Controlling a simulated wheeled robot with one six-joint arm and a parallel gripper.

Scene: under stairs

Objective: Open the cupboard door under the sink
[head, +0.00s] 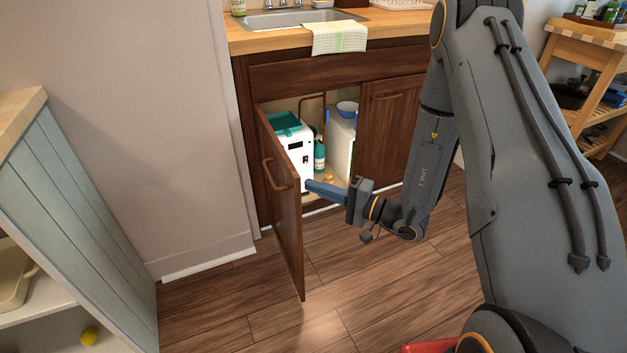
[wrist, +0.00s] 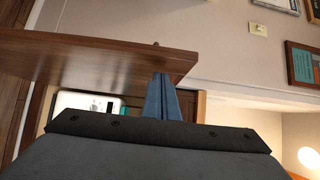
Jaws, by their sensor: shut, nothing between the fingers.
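The left cupboard door (head: 283,210) under the sink is dark wood and stands wide open, swung out towards the room. Its handle (head: 274,174) is on the outer face, turned to the left. My gripper (head: 309,186) is shut and empty, with its blue fingers pointing left at the inner side of the door. In the wrist view the fingers (wrist: 161,80) reach up to the door panel (wrist: 95,60); I cannot tell whether they touch it. The right cupboard door (head: 388,118) is closed. The sink (head: 285,18) is set in the wooden counter above.
A pale blue shelf unit (head: 75,190) stands at the left. The floor before the door is clear.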

